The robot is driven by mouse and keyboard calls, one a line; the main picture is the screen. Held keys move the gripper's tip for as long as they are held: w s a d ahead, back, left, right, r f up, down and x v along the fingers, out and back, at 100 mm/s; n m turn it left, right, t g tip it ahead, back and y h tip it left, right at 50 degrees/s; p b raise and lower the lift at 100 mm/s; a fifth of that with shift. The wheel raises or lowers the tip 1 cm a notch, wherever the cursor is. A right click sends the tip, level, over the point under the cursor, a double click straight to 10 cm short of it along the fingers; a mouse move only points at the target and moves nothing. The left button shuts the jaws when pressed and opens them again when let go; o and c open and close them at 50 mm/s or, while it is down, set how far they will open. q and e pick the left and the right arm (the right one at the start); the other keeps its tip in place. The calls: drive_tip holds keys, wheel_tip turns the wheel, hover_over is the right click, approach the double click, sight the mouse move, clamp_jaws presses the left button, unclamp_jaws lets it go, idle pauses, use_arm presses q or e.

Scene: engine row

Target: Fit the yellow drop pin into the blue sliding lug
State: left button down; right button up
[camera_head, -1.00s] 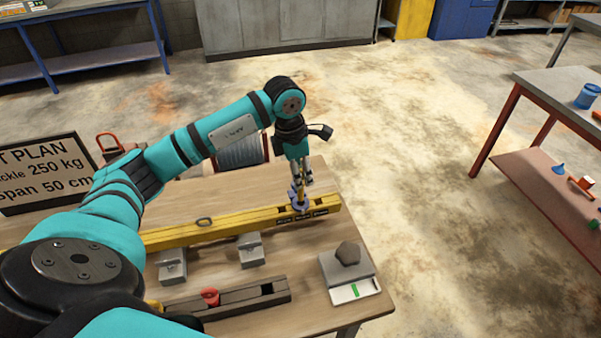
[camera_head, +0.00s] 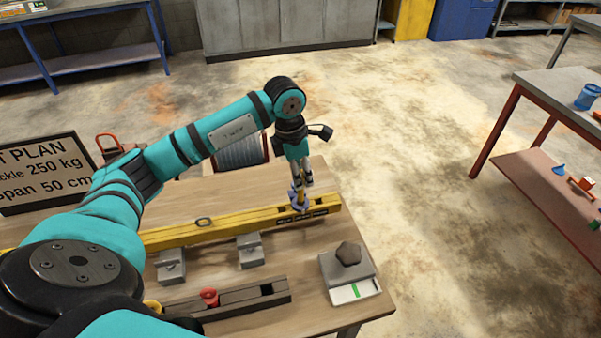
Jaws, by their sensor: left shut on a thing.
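The yellow drop pin (camera_head: 300,195) is upright in my left gripper (camera_head: 302,184), which is shut on it. The pin's lower end is at the blue sliding lug (camera_head: 299,204), which sits around the yellow beam (camera_head: 220,226) near its right end. The fingers are just above the lug. How deep the pin sits in the lug I cannot tell at this size. My right gripper is not in view.
Grey blocks (camera_head: 250,252) stand beside the beam. In front lie a dark slotted rail (camera_head: 245,299) with a red knob (camera_head: 209,297), and a scale (camera_head: 355,290) bearing a dark stone (camera_head: 348,253). A sign (camera_head: 42,172) stands at the left.

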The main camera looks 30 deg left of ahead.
sight(300, 199)
use_arm(q)
drive_tip(key=shift+f+b, duration=2.35)
drive_tip(key=shift+f, duration=0.5)
drive_tip(key=c, duration=0.9)
unclamp_jaws()
drive_tip(key=shift+r, duration=0.1)
drive_tip(key=r, duration=0.4)
drive_tip(key=s+r, duration=0.1)
drive_tip(key=r, duration=0.3)
drive_tip(key=a+r, duration=0.1)
drive_tip(key=r, duration=0.3)
drive_tip(key=shift+s+a, duration=0.1)
drive_tip(key=shift+s, duration=0.15)
drive_tip(key=shift+f, duration=0.2)
